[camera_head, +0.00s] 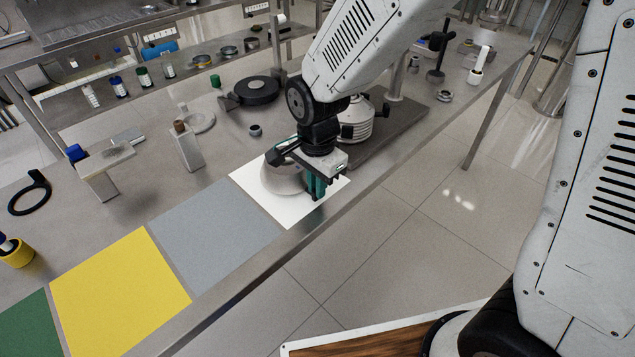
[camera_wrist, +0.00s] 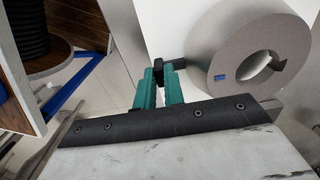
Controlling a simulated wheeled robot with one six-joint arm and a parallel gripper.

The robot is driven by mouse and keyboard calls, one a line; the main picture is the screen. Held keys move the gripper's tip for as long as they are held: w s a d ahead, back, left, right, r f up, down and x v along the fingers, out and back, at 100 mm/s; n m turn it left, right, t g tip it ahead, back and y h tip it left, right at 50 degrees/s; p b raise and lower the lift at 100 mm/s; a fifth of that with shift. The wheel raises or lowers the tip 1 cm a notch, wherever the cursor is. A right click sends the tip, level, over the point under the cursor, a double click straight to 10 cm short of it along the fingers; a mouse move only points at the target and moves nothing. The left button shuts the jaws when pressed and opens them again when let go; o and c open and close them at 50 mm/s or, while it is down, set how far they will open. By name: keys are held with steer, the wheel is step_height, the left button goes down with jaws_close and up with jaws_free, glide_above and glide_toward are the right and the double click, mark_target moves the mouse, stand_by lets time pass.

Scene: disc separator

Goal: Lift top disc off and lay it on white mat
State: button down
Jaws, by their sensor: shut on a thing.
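The top disc is a grey, shallow cone with a central hole. It is over the white mat (camera_head: 295,214) in the head view, partly hidden by my wrist, and its pale side (camera_head: 274,184) shows. In the wrist view the disc (camera_wrist: 225,48) fills the upper right, its hole and a small blue mark visible. I cannot tell whether the disc touches the mat. The remaining pale stack (camera_head: 356,124) stands behind my arm.
Grey (camera_head: 215,235), yellow (camera_head: 118,292) and green (camera_head: 24,326) mats lie in a row along the bench's front edge. A small dark nut (camera_head: 255,130), a bottle-like block (camera_head: 187,148) and a black round plate (camera_head: 257,90) stand behind. Open floor lies beyond the edge.

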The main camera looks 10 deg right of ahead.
steer(key=shift+f, duration=0.3)
steer(key=c, duration=1.4)
jaws_free()
step_height(320, 180, up, 8)
steer(key=shift+f, duration=0.1)
